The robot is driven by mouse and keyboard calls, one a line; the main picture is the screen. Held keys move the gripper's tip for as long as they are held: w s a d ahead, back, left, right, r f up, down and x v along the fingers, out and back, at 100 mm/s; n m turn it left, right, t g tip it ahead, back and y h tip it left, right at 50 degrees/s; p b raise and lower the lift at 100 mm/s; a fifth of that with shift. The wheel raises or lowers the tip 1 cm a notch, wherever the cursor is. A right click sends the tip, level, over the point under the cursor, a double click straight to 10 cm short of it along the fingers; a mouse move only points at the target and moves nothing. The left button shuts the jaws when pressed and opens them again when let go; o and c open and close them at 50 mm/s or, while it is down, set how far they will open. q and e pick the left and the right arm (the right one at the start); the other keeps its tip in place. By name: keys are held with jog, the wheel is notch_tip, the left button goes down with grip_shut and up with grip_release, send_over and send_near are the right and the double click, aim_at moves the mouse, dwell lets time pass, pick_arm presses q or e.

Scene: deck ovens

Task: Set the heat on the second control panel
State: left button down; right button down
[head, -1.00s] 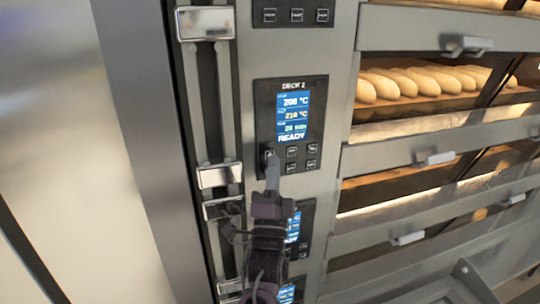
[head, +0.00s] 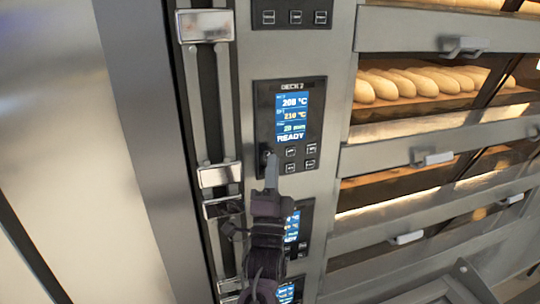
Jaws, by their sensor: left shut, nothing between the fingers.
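The second control panel (head: 315,110), a black plate marked DECK 2, is on the oven front at the centre. Its blue screen (head: 292,115) reads about 208 °C, 210 °C, 20 min and READY. Small buttons (head: 291,152) sit below the screen, and the lower left one is partly hidden by my fingertips. My left gripper (head: 270,164) is shut and empty, its tips at the panel's lower left corner. I cannot tell whether they touch the button. My right gripper is not in view.
Another panel (head: 295,18) is above, and lower panels (head: 292,228) are partly behind my arm. Metal handles (head: 219,175) line the left column. Deck doors with handles (head: 432,159) are at the right, with loaves (head: 420,82) behind one.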

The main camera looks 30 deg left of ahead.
pick_arm(q)
jog(key=shift+a+r, duration=0.2)
jog(key=shift+r, duration=0.55)
dwell(0.8)
jog(key=shift+f, duration=0.15)
jog(key=shift+s, duration=0.1)
jog(key=s+d, duration=0.1)
jog(key=s+d+f+p, duration=0.1)
jog(key=shift+d+f, duration=0.25)
jog(key=shift+d, duration=0.05)
dwell(0.7)
jog(key=shift+s+d, duration=0.1)
